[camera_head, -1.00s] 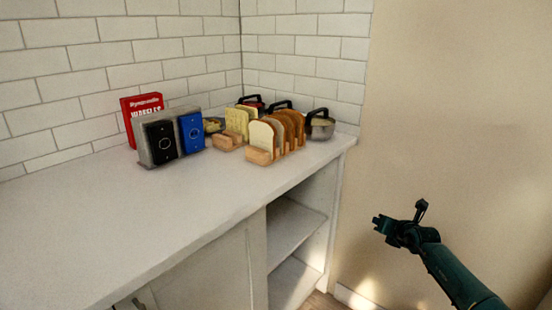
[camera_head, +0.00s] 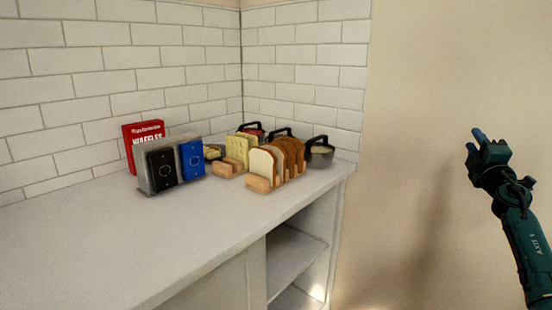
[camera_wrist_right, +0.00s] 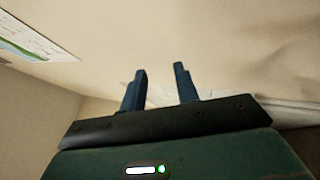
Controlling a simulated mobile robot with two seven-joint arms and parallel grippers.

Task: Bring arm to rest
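My right arm comes in from the lower right in the head view. Its gripper (camera_head: 474,140) is raised in front of the bare beige wall, to the right of the counter and touching nothing. In the right wrist view the two blue fingers (camera_wrist_right: 160,82) stand apart with nothing between them, so it is open and empty. My left arm and gripper are not in view.
A white counter (camera_head: 110,240) with open shelves (camera_head: 292,255) below fills the left and middle. On it stand a red waffles box (camera_head: 142,130), black and blue packs (camera_head: 191,158), bread slices in a wooden rack (camera_head: 262,185) and pots (camera_head: 320,157). Space right of the counter is clear.

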